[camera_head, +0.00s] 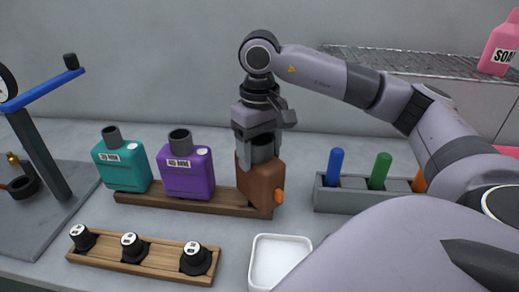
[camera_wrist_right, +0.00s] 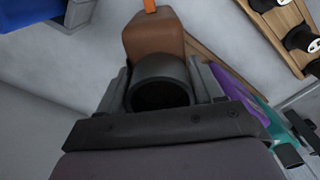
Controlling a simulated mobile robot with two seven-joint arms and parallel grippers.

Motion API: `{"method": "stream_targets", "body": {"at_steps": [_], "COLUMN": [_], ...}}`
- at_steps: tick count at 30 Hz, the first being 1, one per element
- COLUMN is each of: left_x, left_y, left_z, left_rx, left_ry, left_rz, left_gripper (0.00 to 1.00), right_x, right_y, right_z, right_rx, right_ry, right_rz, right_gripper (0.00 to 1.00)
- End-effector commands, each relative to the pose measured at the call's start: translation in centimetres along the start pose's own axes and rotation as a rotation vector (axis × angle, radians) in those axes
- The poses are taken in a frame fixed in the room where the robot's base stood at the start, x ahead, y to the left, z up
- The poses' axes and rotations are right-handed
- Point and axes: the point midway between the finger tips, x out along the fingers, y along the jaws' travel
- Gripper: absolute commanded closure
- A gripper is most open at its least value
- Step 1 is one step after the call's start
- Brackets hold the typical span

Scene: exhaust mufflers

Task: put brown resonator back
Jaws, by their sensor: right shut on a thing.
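The brown resonator (camera_head: 262,183) is a boxy brown body with a dark pipe neck and an orange piece on its side. It is upright at the right end of the wooden rack (camera_head: 222,203); I cannot tell whether it rests fully on the rack. My right gripper (camera_head: 262,150) points down and is shut on its neck. In the right wrist view the resonator (camera_wrist_right: 152,38) and its round pipe opening show between the fingers (camera_wrist_right: 160,88). A teal muffler (camera_head: 122,168) and a purple muffler (camera_head: 187,173) stand on the same rack. My left gripper is not in view.
A front wooden strip (camera_head: 150,262) holds several black knobs. A white tray (camera_head: 275,262) lies right of it. A grey holder (camera_head: 340,200) with blue, green and orange pegs stands right of the resonator. A blue-handled press (camera_head: 40,140) is at the left. A pink soap bottle (camera_head: 500,45) sits on the back shelf.

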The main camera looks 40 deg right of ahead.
Motion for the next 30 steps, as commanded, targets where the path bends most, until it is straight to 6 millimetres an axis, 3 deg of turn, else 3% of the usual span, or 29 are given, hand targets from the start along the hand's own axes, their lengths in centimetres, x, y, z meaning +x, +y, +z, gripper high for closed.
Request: {"method": "stream_targets", "body": {"at_steps": [8,9,11,23,26,30], "left_x": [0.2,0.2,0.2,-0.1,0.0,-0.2], "left_y": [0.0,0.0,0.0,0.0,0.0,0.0], "left_z": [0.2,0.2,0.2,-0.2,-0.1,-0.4], "left_rx": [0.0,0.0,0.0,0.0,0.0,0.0], "left_ry": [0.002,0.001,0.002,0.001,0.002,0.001], "left_rz": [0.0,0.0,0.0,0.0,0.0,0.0], "left_gripper": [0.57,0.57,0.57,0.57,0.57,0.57], "right_x": [0.3,0.3,0.3,-0.3,-1.5,-4.9], "right_y": [0.0,0.0,0.0,0.0,-0.1,-0.1], "right_z": [-0.1,0.0,0.0,0.0,-0.1,-0.1], "right_rx": [0.0,-0.001,-0.001,-0.001,-0.001,-0.002], "right_ry": [0.003,0.0,0.0,0.0,0.004,0.006], "right_rz": [-0.002,0.0,0.0,-0.001,-0.003,-0.003], "right_gripper": [0.9,0.27,0.08,0.08,0.08,0.08]}}
